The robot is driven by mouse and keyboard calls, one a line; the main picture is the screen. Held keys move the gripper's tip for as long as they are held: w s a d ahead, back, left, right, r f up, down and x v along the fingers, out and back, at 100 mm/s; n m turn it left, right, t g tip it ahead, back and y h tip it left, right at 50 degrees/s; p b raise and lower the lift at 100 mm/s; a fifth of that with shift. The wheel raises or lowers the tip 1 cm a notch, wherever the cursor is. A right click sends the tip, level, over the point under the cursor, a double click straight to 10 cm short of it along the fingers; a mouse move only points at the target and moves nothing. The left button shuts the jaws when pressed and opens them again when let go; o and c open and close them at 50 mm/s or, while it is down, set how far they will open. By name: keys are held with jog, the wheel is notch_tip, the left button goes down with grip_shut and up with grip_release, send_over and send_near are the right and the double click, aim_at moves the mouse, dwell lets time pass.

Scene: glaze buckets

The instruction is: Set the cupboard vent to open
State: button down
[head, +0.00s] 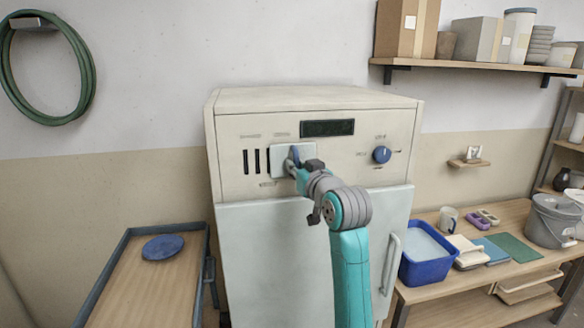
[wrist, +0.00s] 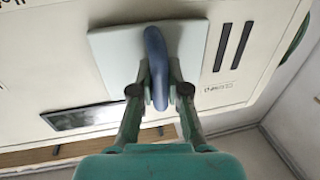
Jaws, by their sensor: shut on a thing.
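The cupboard (head: 230,125) is cream, with a vent on the upper left of its front. The vent has a pale sliding plate (head: 281,163) with an upright blue handle (head: 295,153). Dark slots (head: 257,161) show uncovered to the left of the plate. In the wrist view the plate (wrist: 110,50) lies flat on the panel, and two slots (wrist: 232,46) show beside it. My gripper (head: 298,162) is at the plate. In the wrist view its fingers (wrist: 158,92) are shut on the blue handle (wrist: 154,50), one on each side. My gripper partly hides the plate in the head view.
A dark display (head: 327,128) and a blue knob (head: 382,155) are on the same panel, right of the plate. A bench with a blue tub (head: 427,277) stands right, and a tray table with a blue disc (head: 163,248) stands left.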

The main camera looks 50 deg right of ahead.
jog(key=c, duration=1.1)
grip_release()
jog(key=shift+s+d, duration=0.2)
jog(key=shift+d, duration=0.1)
jog(key=shift+c, duration=0.2)
jog(key=shift+a, duration=0.15)
jog(key=v, duration=1.2)
jog(key=shift+w+f, duration=0.1)
